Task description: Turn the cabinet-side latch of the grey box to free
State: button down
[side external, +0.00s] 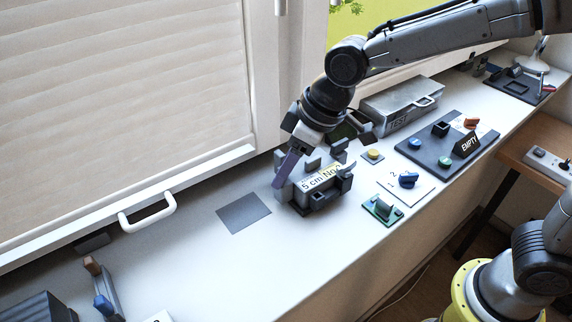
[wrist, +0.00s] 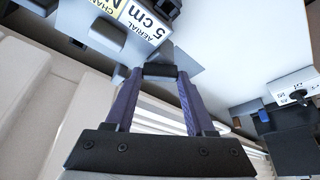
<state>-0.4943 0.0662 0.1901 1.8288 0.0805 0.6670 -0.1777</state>
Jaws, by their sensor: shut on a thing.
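My gripper (side external: 279,182) is tilted down at the box's left end, on the side towards the slatted white panel. In the wrist view my gripper (wrist: 159,78) has its purple fingers closed on a small dark latch tab (wrist: 159,70) beside the box. In the side view that latch is hidden by the fingers. I cannot tell the latch's exact angle.
A dark grey square (side external: 243,213) lies on the sill left of the box. A white handle (side external: 147,211) sticks out at left.

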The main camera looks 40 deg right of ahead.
jog(key=n+g, duration=0.1)
jog(key=n, duration=0.2)
jog(key=n+y, duration=0.1)
jog(key=n, duration=0.1)
jog(key=shift+w+d+n+g, duration=0.1)
jog(key=shift+w+n+g, duration=0.1)
jog(key=shift+n+g, duration=0.2)
jog(key=n+g, duration=0.1)
jog(key=n, duration=0.3)
jog(key=shift+n+g+y, duration=0.4)
jog(key=shift+w, duration=0.1)
jog(key=shift+c, duration=1.2)
grip_release()
jog(key=v, duration=1.4)
